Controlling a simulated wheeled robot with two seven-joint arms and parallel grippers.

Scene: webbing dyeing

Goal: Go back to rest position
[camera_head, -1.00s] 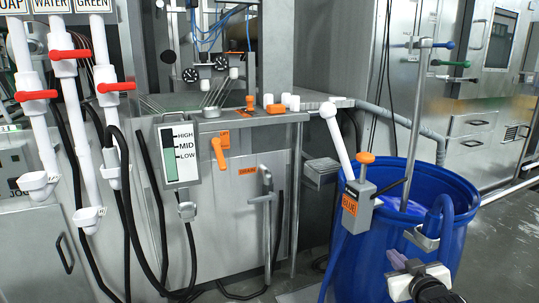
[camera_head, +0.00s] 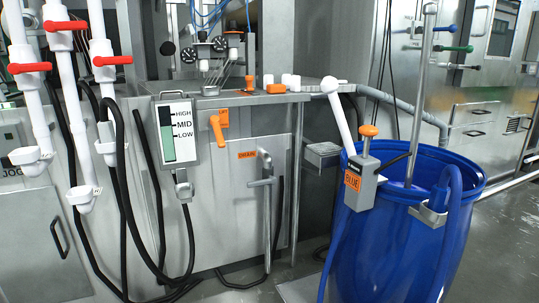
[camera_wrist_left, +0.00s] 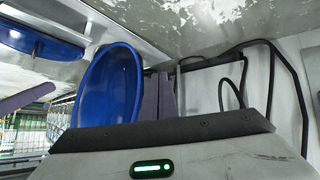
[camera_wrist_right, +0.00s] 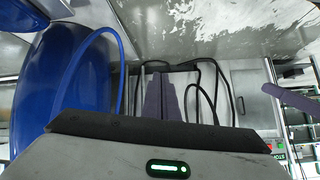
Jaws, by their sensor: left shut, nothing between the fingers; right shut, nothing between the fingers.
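Neither gripper shows in the head view. In the left wrist view, the dark purplish fingers of my left gripper (camera_wrist_left: 160,94) are together, with nothing between them. In the right wrist view, the similar fingers of my right gripper (camera_wrist_right: 163,98) are together and empty. The blue barrel (camera_head: 402,245) stands at the right of the head view, apart from any gripper. A grey BLUE-labelled pump (camera_head: 362,182) with a white lever (camera_head: 337,112) is at its near-left rim. The barrel also shows in the left wrist view (camera_wrist_left: 108,88) and right wrist view (camera_wrist_right: 60,85).
A steel machine with a level gauge (camera_head: 177,131), an orange handle (camera_head: 217,130) and a drain pipe (camera_head: 265,205) fills the middle. White pipes with red valves (camera_head: 112,60) stand at left. Wet grey floor (camera_head: 505,235) is clear at right.

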